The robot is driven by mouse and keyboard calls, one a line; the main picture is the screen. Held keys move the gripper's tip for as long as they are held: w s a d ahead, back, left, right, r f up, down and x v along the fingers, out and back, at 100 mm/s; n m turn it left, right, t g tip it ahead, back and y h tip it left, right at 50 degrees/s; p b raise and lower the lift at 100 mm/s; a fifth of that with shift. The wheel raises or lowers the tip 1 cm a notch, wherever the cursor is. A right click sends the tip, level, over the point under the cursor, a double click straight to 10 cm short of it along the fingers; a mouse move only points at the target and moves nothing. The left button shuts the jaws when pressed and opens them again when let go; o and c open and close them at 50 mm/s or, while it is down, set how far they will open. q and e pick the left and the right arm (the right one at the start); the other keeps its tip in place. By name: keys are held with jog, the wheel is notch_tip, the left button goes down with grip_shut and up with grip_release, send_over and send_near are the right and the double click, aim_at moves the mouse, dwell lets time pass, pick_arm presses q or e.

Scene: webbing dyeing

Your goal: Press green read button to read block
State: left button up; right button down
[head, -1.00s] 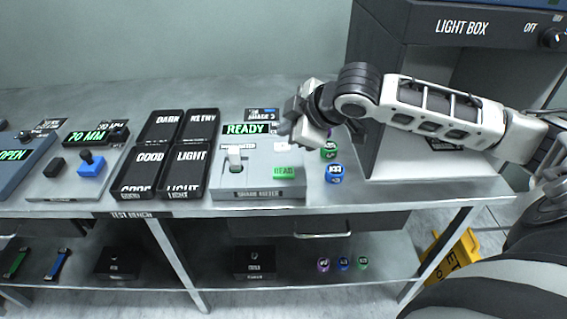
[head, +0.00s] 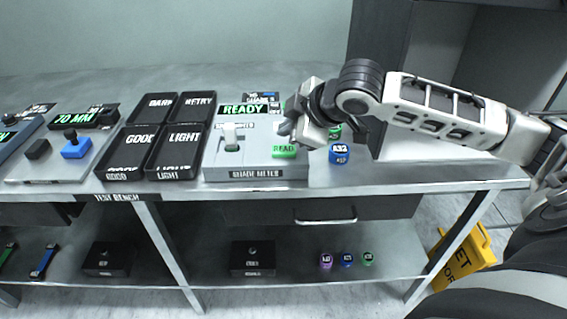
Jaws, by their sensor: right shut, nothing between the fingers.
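The shade meter (head: 258,173) is a light grey box on the bench, with a lit green READY display (head: 243,110). Its green READ button (head: 284,151) sits at the lower right of its top face. A white block (head: 231,134) stands in the meter's slot, left of the button. My right gripper (head: 284,128) is shut and empty, just above and behind the green button; I cannot tell whether it touches the meter. My left gripper is not in view.
Black trays (head: 177,152) marked GOOD, LIGHT, DARK and RETRY stand left of the meter. A blue spool (head: 339,154) and a green one (head: 334,132) stand to its right. A yellow sign (head: 466,262) stands on the floor.

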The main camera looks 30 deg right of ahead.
aim_at(279, 145)
jog(key=shift+f, duration=0.85)
dwell(1.5)
jog(key=shift+f, duration=0.4)
jog(key=shift+f, duration=0.5)
dwell(0.7)
jog(key=shift+r, duration=0.1)
jog(key=shift+r+p, duration=0.8)
jog(key=shift+p, duration=0.25)
notch_tip(279, 145, up, 5)
jog(key=p, duration=0.6)
jog(key=shift+r, duration=0.1)
